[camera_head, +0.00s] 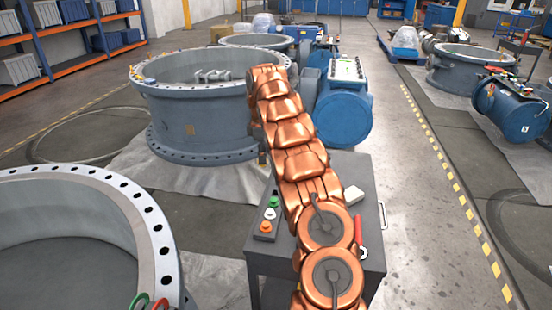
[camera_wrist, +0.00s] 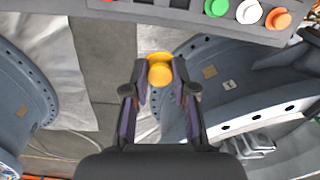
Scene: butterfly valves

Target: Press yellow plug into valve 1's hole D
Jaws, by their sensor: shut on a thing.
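My gripper (camera_wrist: 160,80) is shut on the yellow plug (camera_wrist: 159,68), which sits between its fingertips in the wrist view. In the head view this appears to be the large grey ring valve (camera_head: 200,128) at left of centre. There, my copper arm reaches to its right edge, and my gripper and the plug are hidden. I cannot read any hole letters.
A dark cart (camera_head: 345,230) carries green (camera_head: 273,202), white (camera_head: 270,213) and orange (camera_head: 265,227) plugs. A blue actuator (camera_head: 342,105) stands right of the valve. Another grey ring valve (camera_head: 150,235) fills the lower left. The aisle at right is clear.

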